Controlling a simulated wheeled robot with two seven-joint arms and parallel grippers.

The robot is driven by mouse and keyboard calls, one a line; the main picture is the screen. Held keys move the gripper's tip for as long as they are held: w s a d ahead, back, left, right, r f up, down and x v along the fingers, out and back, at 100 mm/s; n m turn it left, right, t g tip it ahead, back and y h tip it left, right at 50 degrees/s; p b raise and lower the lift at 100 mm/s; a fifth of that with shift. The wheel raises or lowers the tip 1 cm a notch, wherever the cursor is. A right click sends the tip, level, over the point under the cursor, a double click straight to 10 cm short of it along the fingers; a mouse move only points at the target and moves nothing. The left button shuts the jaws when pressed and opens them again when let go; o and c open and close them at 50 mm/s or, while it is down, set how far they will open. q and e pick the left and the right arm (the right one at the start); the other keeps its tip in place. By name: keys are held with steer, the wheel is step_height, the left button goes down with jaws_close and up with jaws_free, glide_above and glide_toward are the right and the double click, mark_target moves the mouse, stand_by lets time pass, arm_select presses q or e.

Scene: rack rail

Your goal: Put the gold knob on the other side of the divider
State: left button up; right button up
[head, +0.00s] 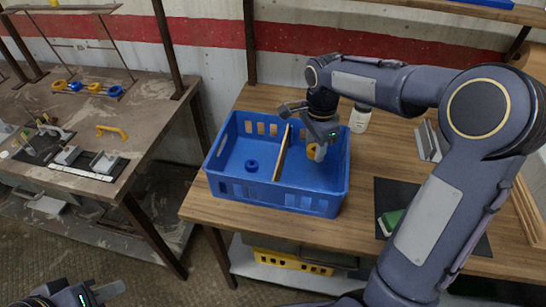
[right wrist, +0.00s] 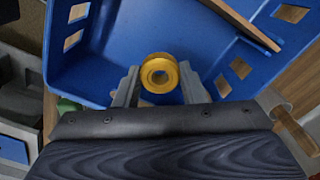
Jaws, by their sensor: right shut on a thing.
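The gold knob (right wrist: 160,73) is a round ring-like piece between the fingers of my right gripper (right wrist: 158,88), which is shut on it. In the head view the gold knob (head: 312,151) shows under my right gripper (head: 318,146), inside the right compartment of the blue crate (head: 257,195). I cannot tell whether the knob touches the crate floor. A wooden divider (head: 282,152) splits the crate into left and right parts; it also shows in the right wrist view (right wrist: 240,22). My left gripper (head: 88,292) is at the bottom left, far from the crate; its fingers are unclear.
A blue knob (head: 252,165) lies in the crate's left compartment, with free floor around it. A white bottle (head: 360,118) stands behind the crate's right side. A dark mat (head: 395,195) with a green item (head: 391,219) lies to the right.

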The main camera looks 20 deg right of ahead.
mark_target(309, 179)
step_height(309, 179, down, 10)
steer(key=shift+p, duration=0.3)
steer(key=shift+f, duration=0.1)
steer(key=o, duration=1)
